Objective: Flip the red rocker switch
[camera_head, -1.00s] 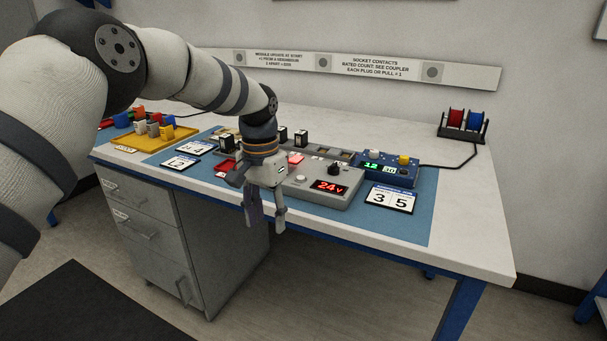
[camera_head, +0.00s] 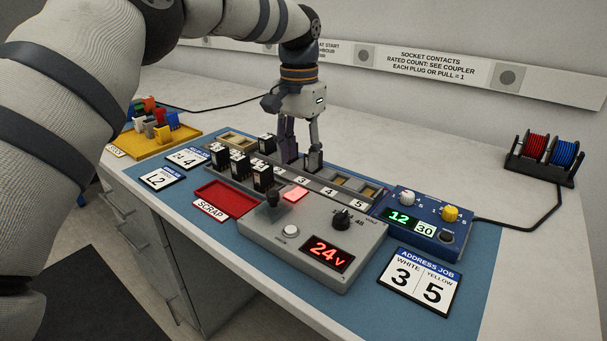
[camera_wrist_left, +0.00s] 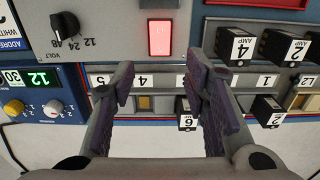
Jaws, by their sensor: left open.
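The red rocker switch (camera_head: 295,193) is a lit, pinkish-red rectangle at the back of the grey power box (camera_head: 270,237), which reads 24 V. My right gripper is in neither view.
Several black modules (camera_head: 240,166) stand left of the switch, near a red scrap tray (camera_head: 226,199). A black knob (camera_head: 341,219) and a white button (camera_head: 291,231) sit on the power box. A blue counter box (camera_head: 425,218) is to the right.

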